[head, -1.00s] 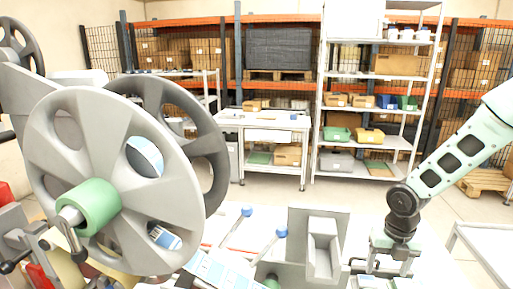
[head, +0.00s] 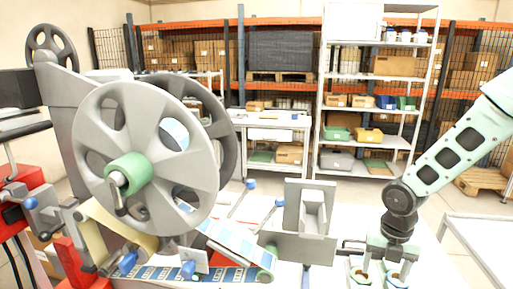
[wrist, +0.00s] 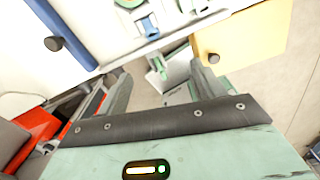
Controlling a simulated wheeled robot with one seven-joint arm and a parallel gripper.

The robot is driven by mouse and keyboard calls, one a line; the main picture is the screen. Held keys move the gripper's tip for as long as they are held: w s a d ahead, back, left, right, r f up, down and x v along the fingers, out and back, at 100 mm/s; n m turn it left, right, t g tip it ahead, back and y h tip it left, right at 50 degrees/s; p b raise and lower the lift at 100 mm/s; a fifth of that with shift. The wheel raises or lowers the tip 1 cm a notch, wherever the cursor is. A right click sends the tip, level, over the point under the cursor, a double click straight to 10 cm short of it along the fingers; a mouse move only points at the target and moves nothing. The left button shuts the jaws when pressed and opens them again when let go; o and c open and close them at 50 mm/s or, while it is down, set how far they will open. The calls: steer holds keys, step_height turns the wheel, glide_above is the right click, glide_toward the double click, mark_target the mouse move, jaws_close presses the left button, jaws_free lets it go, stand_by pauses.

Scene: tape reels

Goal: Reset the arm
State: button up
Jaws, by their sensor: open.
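My arm comes in from the right edge of the head view and bends down at a dark wrist joint. My gripper (head: 392,250) hangs below it, near the right end of the reel machine. In the wrist view my gripper (wrist: 162,88) shows two fingers spread apart, with nothing held between them. The large grey reel (head: 146,158) with a green hub stands on the machine at the left of the head view, well apart from my gripper. The fingertips are too small to make out in the head view.
A grey bracket (head: 308,208) stands just left of my gripper. Two pale green ringed fittings lie below it. A white table (head: 475,228) is at the right. A white shelf unit (head: 318,120) and a small workbench (head: 270,121) stand behind, across open floor.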

steer(key=s+a+r+m, duration=0.7)
steer(key=s+a+m, duration=0.1)
steer(key=s+m, duration=0.3)
steer(key=s+a+r+m, duration=0.6)
steer(key=s+a+m, duration=0.2)
steer(key=s+m, duration=0.4)
steer(key=shift+s+a+r+m+y, duration=0.3)
steer(key=shift+s+a+r+y, duration=0.1)
steer(key=shift+s, duration=0.3)
